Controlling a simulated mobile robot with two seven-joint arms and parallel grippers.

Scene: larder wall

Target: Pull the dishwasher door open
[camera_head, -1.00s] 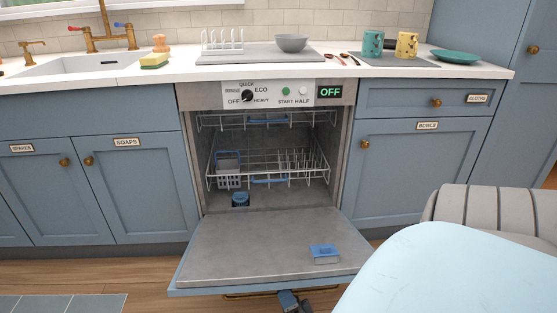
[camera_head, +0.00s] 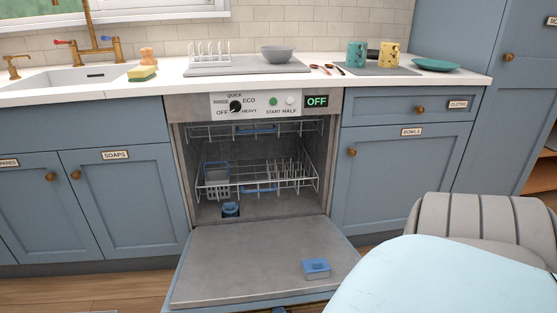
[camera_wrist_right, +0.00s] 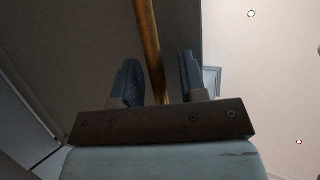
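The dishwasher door (camera_head: 250,265) is folded down in front of the open dishwasher, its inner face up and close to flat. A blue-lidded detergent compartment (camera_head: 316,268) sits on that face. In the right wrist view, the brass door handle (camera_wrist_right: 149,40) runs between the two fingers of my right gripper (camera_wrist_right: 158,85). The fingers stand apart, with a visible gap between the bar and the right-hand finger. In the head view the door's front edge hides nearly all of this gripper. My left gripper is not in view.
Wire racks (camera_head: 255,180) are inside the dishwasher cavity. Blue cabinets flank the dishwasher. Wooden floor (camera_head: 90,290) is clear at the lower left.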

